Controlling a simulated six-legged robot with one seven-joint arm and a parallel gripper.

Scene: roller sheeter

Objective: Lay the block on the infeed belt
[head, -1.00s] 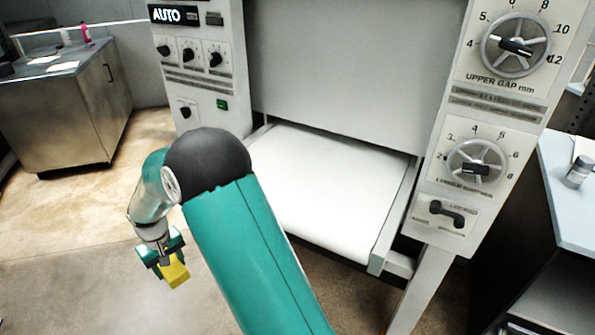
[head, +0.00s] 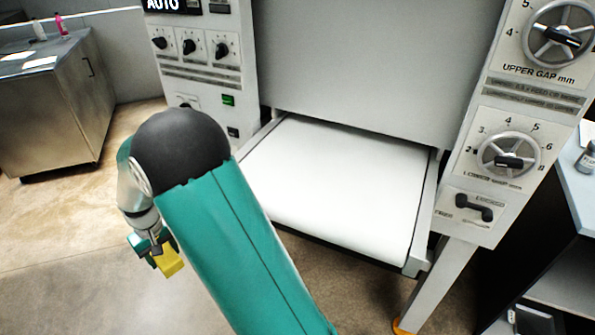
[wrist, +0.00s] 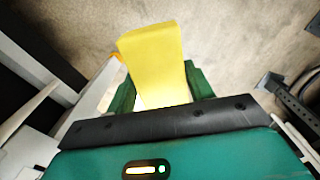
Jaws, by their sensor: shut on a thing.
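The yellow block (head: 170,262) is in my gripper (head: 155,248), held over the floor left of the machine in the head view. In the wrist view the block (wrist: 157,62) stands out between the two green fingers of my gripper (wrist: 162,90), which are shut on it. The infeed belt (head: 340,190) is the white, flat, empty surface in the middle of the head view. My gripper and the block are to the left of the belt and apart from it. My arm hides part of the belt's left edge.
The machine's control panels flank the belt, with an upper gap dial (head: 557,36) and a lower dial (head: 507,158) on the right. A metal cabinet (head: 50,105) stands at the left. A blue-topped bench (head: 578,185) is at the right. Bare floor lies left of the belt.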

